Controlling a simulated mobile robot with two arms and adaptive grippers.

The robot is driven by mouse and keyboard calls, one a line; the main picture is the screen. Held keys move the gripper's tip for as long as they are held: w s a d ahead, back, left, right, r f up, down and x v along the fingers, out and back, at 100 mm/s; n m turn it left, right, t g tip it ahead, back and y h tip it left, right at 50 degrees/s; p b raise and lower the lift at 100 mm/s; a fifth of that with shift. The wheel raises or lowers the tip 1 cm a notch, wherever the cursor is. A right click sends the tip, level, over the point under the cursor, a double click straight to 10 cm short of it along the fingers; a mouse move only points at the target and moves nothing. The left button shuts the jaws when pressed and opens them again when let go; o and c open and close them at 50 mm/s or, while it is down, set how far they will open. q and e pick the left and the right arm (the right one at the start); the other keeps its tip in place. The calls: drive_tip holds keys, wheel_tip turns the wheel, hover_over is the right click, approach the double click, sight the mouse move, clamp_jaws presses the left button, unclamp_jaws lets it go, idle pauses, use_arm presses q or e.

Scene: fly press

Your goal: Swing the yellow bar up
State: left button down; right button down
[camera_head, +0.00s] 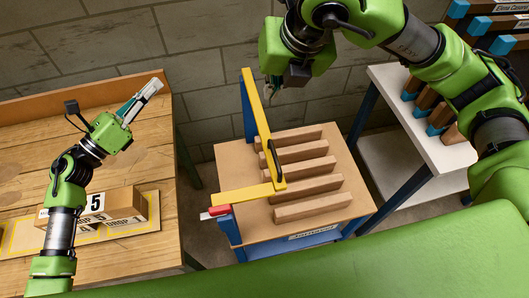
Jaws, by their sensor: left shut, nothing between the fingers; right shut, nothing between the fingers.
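The yellow bar (260,118) is an L-shaped frame on the small wooden-topped press table. Its long arm runs from the back down to a front corner, and its short arm (240,195) reaches left to a red and white end piece (216,211). A black handle (274,160) sits on the long arm near the corner. My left gripper (150,92) is shut and empty over the left wooden bench, well away from the bar. My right gripper (276,84) is shut and empty, just right of the bar's far upper end; I cannot tell whether they touch.
Several wooden slats (305,175) lie across the press table (345,211). The left bench (150,250) holds a box marked 5 (110,204). A block wall (200,60) closes the back.

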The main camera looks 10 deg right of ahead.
use_arm(q)
drive_tip(key=s+d+f+m+g+h, duration=0.1)
drive_tip(key=s+d+f+m+g, duration=1.15)
drive_tip(key=s+d, duration=0.2)
drive_tip(key=d, duration=0.9)
drive_tip(key=shift+s+d+f, duration=0.15)
drive_tip(key=shift+d+f, duration=0.05)
drive_tip(key=shift+f, duration=0.2)
drive_tip(key=shift+r, duration=1.1)
use_arm(e)
drive_tip(key=c, duration=2.2)
unclamp_jaws()
drive_tip(key=shift+o, duration=0.2)
drive_tip(key=shift+r, duration=0.1)
